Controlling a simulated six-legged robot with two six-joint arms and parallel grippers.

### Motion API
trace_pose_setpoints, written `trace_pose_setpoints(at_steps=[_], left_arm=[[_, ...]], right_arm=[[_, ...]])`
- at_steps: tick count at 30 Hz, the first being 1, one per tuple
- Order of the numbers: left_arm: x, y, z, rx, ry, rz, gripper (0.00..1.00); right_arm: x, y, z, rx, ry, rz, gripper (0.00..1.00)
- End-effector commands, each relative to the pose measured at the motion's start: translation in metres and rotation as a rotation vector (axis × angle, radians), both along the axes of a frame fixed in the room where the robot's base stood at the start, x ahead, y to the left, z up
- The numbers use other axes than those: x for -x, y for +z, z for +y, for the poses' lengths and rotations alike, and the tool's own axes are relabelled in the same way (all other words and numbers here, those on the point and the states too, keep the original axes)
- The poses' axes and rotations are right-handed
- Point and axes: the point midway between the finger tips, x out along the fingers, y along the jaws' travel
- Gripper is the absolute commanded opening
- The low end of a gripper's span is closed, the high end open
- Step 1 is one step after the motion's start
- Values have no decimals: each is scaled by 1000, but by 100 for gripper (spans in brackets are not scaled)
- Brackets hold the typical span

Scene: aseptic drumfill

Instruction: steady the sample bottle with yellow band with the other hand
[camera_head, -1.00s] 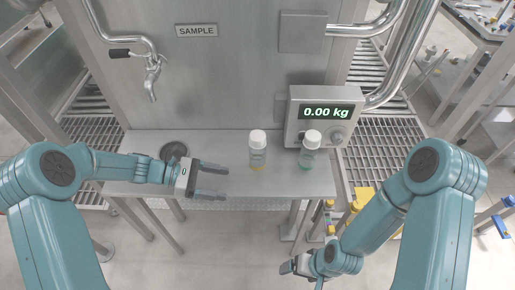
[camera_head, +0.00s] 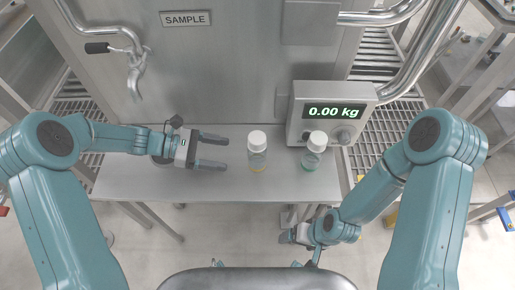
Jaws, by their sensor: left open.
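The sample bottle with yellow band (camera_head: 257,157) stands upright on the steel shelf, with a white cap and clear body. My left gripper (camera_head: 226,153) is open and empty, its fingers pointing right at the bottle. A gap shows between the fingertips and the bottle. My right gripper (camera_head: 286,237) is low in the picture, in front of the shelf's front edge and away from the bottle. Its fingers are too small and unclear to show whether it is open or shut.
A sample tap (camera_head: 136,75) hangs at the back left. The steel shelf (camera_head: 222,188) is clear along its front.

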Motion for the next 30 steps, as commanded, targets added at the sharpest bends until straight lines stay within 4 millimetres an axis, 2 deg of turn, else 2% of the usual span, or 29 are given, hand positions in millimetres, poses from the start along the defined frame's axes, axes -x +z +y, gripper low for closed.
trace_pose_setpoints(at_steps=[5,15,21,30], left_arm=[[3,-5,-12,1,-2,1,72],[5,-23,-63,0,-4,1,72],[4,-29,-86,0,-2,1,72],[1,-30,-96,0,0,1,72]], right_arm=[[0,-4,0,0,0,0,88],[0,-20,0,0,0,0,88],[0,-28,0,0,0,0,88],[0,-30,0,0,0,0,88]])
